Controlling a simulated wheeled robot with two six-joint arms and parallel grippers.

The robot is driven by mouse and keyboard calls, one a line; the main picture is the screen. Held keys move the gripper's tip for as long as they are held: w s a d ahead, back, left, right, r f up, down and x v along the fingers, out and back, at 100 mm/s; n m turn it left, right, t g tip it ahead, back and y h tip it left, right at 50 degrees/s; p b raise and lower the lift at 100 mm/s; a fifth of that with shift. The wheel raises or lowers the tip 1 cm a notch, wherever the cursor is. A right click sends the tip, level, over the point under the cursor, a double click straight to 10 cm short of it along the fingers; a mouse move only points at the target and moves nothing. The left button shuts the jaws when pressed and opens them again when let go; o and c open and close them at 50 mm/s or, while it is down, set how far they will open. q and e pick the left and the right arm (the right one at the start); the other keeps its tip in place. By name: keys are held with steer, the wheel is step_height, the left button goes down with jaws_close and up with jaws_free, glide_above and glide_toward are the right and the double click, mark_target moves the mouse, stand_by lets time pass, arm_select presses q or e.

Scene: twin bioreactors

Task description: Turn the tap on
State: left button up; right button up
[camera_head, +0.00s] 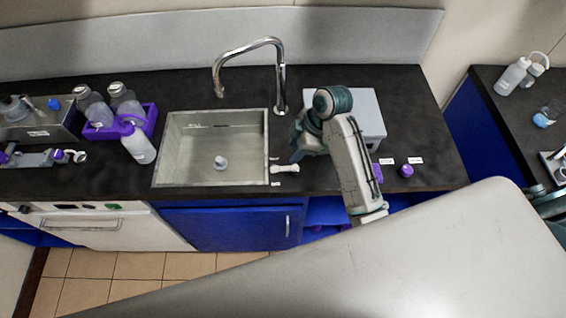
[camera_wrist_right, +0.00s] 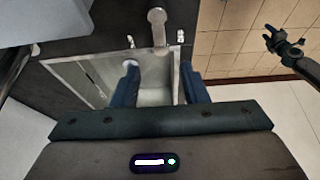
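The chrome tap (camera_head: 281,85) stands behind the right end of the sink (camera_head: 175,165), its curved spout hanging over the basin. A pale lever-like handle (camera_head: 285,168) lies on the counter at the sink's front right corner, between small white labels. It also shows in the right wrist view (camera_wrist_right: 157,27), past my fingertips. My right gripper (camera_head: 296,153) hangs just behind and above this handle, apart from it. In the right wrist view its two fingers (camera_wrist_right: 159,72) are spread with nothing held. A dark gripper, apparently my left (camera_wrist_right: 284,44), shows at the right there; its jaw state is unclear.
A grey box (camera_head: 365,110) stands behind my right arm. A purple rack (camera_head: 105,128) with bottles and a white bottle (camera_head: 138,145) stand left of the sink. A small pale object (camera_head: 220,162) is in the basin. A purple cap (camera_head: 406,171) sits on the right counter.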

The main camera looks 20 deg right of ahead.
mark_target(280, 168)
steer(key=p+x, duration=0.2)
steer(key=x, duration=0.6)
steer(key=shift+f, duration=0.15)
steer(key=shift+w+a+f, duration=0.1)
steer(key=shift+a+f, duration=0.1)
steer(key=shift+f, duration=0.2)
steer(key=shift+c, duration=0.4)
jaws_close()
